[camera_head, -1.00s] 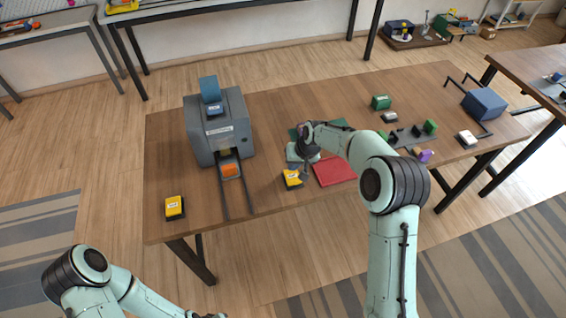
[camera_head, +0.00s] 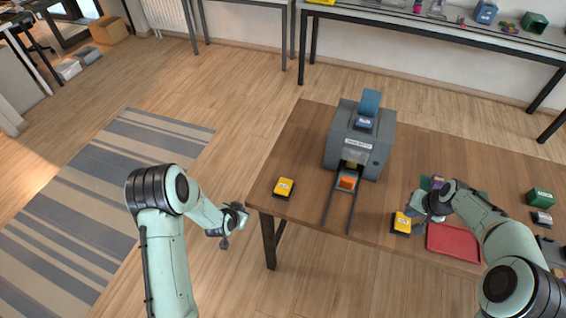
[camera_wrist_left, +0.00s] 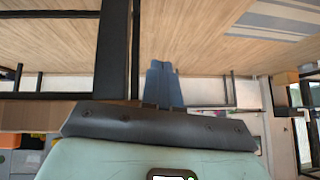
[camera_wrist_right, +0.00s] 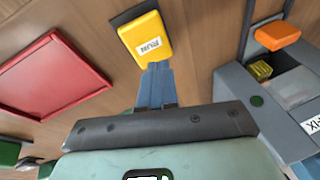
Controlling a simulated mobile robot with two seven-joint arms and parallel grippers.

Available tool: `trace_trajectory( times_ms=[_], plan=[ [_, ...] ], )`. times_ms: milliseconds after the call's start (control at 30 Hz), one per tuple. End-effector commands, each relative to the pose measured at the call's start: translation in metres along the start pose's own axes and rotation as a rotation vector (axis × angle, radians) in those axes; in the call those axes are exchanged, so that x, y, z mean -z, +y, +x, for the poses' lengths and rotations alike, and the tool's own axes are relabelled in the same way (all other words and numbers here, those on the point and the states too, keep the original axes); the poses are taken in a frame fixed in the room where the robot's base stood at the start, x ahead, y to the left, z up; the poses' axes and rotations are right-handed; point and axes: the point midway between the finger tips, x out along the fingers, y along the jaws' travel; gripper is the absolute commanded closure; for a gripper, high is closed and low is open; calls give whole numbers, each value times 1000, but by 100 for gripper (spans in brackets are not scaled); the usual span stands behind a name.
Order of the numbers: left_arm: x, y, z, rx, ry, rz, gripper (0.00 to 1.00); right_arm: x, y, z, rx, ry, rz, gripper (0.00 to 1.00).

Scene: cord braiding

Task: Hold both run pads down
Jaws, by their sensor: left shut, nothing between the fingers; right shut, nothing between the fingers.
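The left yellow run pad (camera_head: 284,187) lies near the table's front left corner. The right yellow run pad (camera_head: 401,223) lies near the front edge, right of the grey machine's rails. My right gripper (camera_head: 416,210) is shut, just beside the right pad. In the right wrist view its blue fingertips (camera_wrist_right: 157,68) reach the near edge of the pad (camera_wrist_right: 146,38); I cannot tell whether they press it. My left gripper (camera_head: 228,228) is shut, off the table's left edge and apart from the left pad. Its fingertips (camera_wrist_left: 160,66) show only floor beyond.
A grey machine (camera_head: 358,140) with two front rails and an orange block (camera_head: 347,183) stands between the pads. A red tray (camera_head: 454,241) lies right of the right pad. The tabletop around the left pad is clear.

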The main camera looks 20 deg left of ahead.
Motion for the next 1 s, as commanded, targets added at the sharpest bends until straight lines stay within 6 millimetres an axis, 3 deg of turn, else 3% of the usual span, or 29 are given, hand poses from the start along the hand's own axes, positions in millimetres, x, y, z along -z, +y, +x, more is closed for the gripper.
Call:
trace_trajectory(
  times_ms=[33,67,200,233,367,600,800,1000],
  plan=[
    [25,-21,-4,43,58,39,100,0,0,0,0,0,0,100],
    [44,-27,-5,49,79,52,100,0,0,0,0,0,0,100],
    [128,-43,-14,36,104,45,100,0,0,0,0,0,0,100],
    [137,-40,-14,20,92,34,100,0,0,0,0,0,0,100],
    [159,-4,-16,-81,-24,-75,100,0,0,0,0,0,0,100],
    [198,52,-47,-207,-236,-236,100,0,0,0,0,0,0,100],
    [214,80,-75,-251,-365,-310,100,0,0,0,0,0,0,100],
    [217,90,-85,-263,-414,-333,100,0,0,0,0,0,0,100]
  ],
)
